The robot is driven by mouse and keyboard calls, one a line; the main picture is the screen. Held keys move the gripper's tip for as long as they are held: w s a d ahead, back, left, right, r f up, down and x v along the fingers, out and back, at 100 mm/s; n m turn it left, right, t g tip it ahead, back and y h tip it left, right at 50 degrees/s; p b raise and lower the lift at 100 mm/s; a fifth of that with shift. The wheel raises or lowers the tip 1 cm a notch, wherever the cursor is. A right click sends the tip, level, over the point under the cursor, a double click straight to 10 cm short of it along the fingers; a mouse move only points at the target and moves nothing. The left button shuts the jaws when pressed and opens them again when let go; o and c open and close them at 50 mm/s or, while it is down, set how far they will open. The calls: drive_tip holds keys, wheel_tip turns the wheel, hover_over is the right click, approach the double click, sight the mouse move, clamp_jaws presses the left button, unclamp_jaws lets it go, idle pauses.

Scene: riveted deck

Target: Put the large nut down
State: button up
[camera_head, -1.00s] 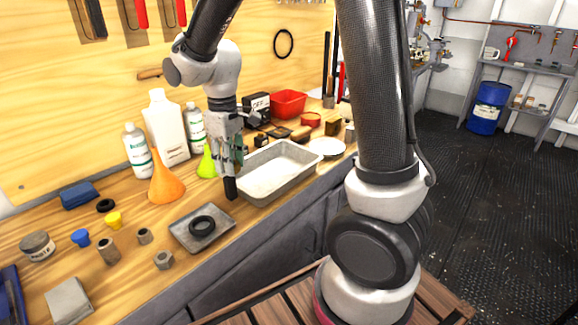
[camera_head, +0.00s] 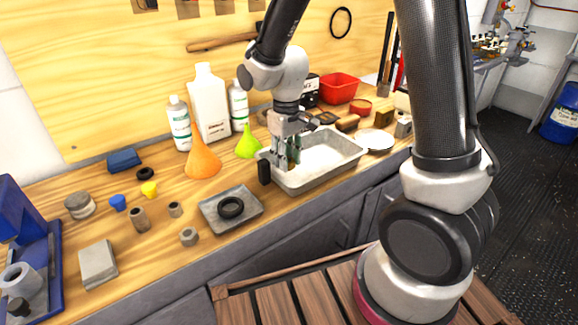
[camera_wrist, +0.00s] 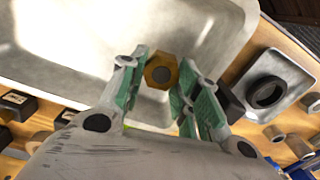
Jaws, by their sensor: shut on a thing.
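The large nut is a brass-coloured hexagonal nut (camera_wrist: 161,61), held between my fingertips in the wrist view. My gripper (camera_wrist: 160,80) is shut on it, with one green-padded finger on each side. In the head view my gripper (camera_head: 291,160) points down over the left end of a grey metal basin (camera_head: 335,176). There the fingers and the basin rim mostly hide the nut. In the wrist view the nut shows against the basin's pale inside near one end (camera_wrist: 85,85). I cannot tell whether it touches the floor of the basin.
A black block (camera_head: 264,172) stands at the basin's left end. A shallow metal tray (camera_head: 212,213) holding a black ring (camera_head: 231,207) lies further left. Funnels and bottles stand behind, including an orange funnel (camera_head: 202,162). Small nuts and bushings lie on the left bench.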

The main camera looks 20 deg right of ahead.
drive_tip(key=shift+f, duration=1.6)
drive_tip(key=shift+f, duration=0.15)
drive_tip(key=o, duration=0.8)
